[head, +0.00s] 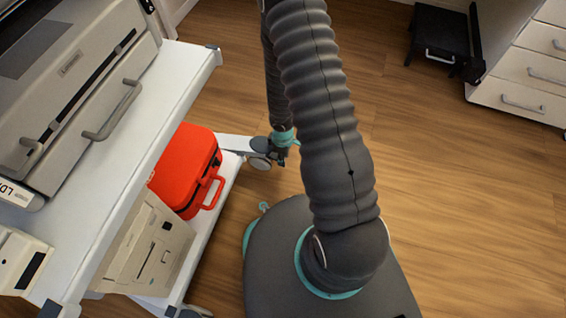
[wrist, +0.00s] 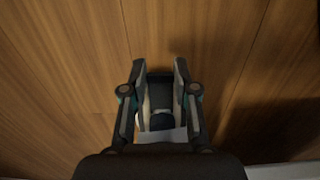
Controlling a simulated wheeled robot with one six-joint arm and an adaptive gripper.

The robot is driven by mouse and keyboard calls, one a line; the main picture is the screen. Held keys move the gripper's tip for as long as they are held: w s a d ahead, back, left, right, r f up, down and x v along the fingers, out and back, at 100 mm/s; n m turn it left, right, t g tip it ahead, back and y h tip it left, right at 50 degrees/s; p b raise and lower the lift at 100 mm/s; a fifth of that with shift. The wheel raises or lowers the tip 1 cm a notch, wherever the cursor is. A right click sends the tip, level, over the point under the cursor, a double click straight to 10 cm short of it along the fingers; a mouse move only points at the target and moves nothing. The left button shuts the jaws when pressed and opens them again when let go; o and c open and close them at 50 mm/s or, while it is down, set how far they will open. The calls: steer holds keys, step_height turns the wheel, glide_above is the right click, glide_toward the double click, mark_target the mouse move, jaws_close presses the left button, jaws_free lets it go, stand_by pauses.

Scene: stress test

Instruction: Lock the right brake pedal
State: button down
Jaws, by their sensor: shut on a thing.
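The white cart (head: 190,110) stands at the left with a caster (head: 259,162) at the end of its far leg, its pale wheel on the wood floor. The dark brake pedal (head: 263,144) is at the top of this caster. My gripper (head: 283,148) is low beside it, pointing down, and partly hidden by my arm. In the wrist view my gripper (wrist: 160,72) has its two fingers on either side of the dark caster part (wrist: 160,120) with pale pieces around it. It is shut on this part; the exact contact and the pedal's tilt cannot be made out.
A red case (head: 185,168) and a beige box (head: 150,245) sit on the cart's lower shelf. A beige machine (head: 75,95) stands on top. A black step stool (head: 440,35) and white drawers (head: 530,70) are at the far right. The floor (head: 470,190) at the right is clear.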

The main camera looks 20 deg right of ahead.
steer(key=shift+f+t+y, duration=0.25)
steer(key=shift+t+y, duration=0.05)
steer(key=shift+f+t+y, duration=0.15)
steer(key=shift+t+y, duration=0.15)
steer(key=shift+y, duration=0.1)
steer(key=shift+f+y, duration=0.1)
steer(key=shift+y, duration=0.2)
steer(key=c, duration=0.9)
jaws_free()
steer(key=shift+s+d+r, duration=0.25)
steer(key=shift+d+r, duration=0.1)
steer(key=shift+r, duration=1.6)
steer(key=shift+s+d+r, duration=0.3)
steer(key=shift+r, duration=1.6)
steer(key=shift+s+d+r, duration=0.25)
steer(key=shift+d+r, duration=0.1)
steer(key=shift+r, duration=1.6)
